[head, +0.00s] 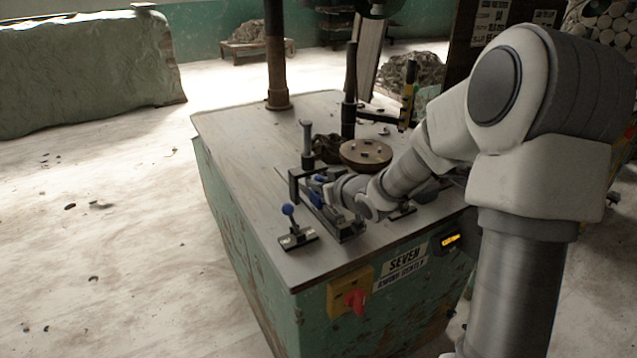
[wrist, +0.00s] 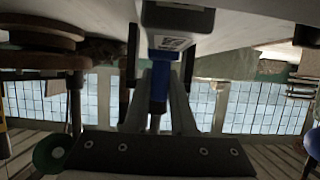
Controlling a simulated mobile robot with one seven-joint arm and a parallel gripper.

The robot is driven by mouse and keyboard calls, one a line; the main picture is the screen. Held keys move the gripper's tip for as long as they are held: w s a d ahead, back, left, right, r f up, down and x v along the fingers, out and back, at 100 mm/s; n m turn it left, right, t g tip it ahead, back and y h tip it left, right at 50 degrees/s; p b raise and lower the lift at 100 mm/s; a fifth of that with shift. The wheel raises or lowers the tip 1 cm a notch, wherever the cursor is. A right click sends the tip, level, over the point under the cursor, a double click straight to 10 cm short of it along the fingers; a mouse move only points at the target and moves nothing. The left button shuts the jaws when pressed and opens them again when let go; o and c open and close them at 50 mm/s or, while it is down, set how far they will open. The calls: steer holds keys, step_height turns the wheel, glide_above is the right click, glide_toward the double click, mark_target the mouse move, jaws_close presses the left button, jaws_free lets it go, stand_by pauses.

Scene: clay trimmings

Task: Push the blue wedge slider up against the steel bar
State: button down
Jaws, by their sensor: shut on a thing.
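The blue wedge slider (wrist: 158,85) shows in the middle of the wrist view as a narrow blue piece. It lies in line with my gripper, between its fingers. In the head view a small blue part (head: 320,178) shows at my gripper (head: 328,187), low over a dark metal fixture (head: 345,230) on the bench. My gripper is shut on the blue slider; my wrist hides most of it in the head view. A dark block with a pale label (wrist: 178,20) is just beyond the slider. I cannot tell the steel bar from the fixture's other metal parts, nor any gap to it.
A round wooden disc (head: 366,154) and dark upright posts (head: 349,95) stand behind. A red switch (head: 354,301) is on the bench front.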

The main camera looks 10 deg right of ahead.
steer(key=shift+s, duration=0.1)
stand_by(0.7)
steer(key=shift+s+d+p, duration=0.2)
steer(key=shift+s+d, duration=0.05)
steer(key=shift+s, duration=0.4)
steer(key=shift+s+d+p, duration=0.2)
steer(key=shift+s, duration=0.45)
steer(key=shift+s+d, duration=0.2)
steer(key=shift+s, duration=0.4)
steer(key=c, duration=0.7)
jaws_free()
steer(key=shift+c, duration=0.2)
